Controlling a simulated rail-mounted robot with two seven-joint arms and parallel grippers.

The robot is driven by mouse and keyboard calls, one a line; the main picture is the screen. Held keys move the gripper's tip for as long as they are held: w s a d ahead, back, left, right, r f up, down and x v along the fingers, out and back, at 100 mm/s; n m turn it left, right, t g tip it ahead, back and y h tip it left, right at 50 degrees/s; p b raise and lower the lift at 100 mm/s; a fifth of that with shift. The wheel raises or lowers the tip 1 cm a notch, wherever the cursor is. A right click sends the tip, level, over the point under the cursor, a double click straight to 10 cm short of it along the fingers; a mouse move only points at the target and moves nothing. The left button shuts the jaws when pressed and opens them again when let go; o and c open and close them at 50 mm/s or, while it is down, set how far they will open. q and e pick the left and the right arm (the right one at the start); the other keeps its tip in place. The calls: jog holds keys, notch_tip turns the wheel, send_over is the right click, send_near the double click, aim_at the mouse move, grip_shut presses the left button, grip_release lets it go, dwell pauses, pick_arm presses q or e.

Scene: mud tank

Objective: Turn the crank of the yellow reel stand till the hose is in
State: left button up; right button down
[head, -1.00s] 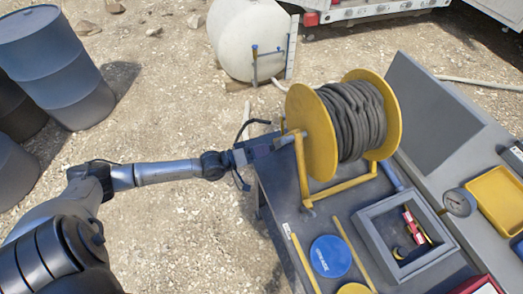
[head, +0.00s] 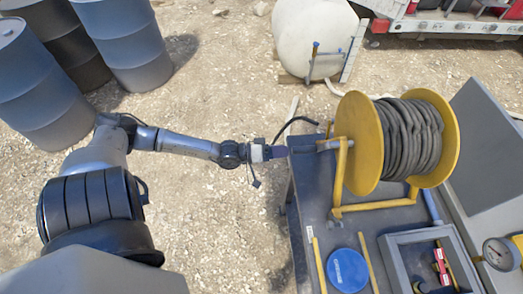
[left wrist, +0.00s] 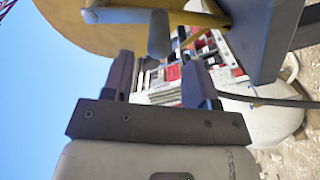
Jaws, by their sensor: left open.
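The yellow reel stand (head: 343,180) stands on the dark bench, with dark grey hose (head: 410,137) wound on its drum. A dark hose length (head: 290,124) curves off the bench's left edge. The grey crank (head: 328,145) sticks out from the reel's left side. My left gripper (head: 279,152) is left of the crank, apart from it, at the bench edge. In the left wrist view the fingers (left wrist: 159,80) are spread with nothing between them. The crank's grip (left wrist: 159,34) shows just beyond the fingertips, near the yellow reel disc (left wrist: 85,28). My right gripper is out of view.
A blue lid (head: 347,269) and a grey open box (head: 388,255) lie on the bench in front of the reel. A gauge (head: 501,253) is at right. Blue-grey drums (head: 120,40) and a white tank (head: 312,38) stand behind.

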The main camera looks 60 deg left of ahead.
pick_arm(q)
jog(key=v, duration=0.6)
jog(key=shift+s+p, duration=0.2)
jog(key=shift+p, duration=0.25)
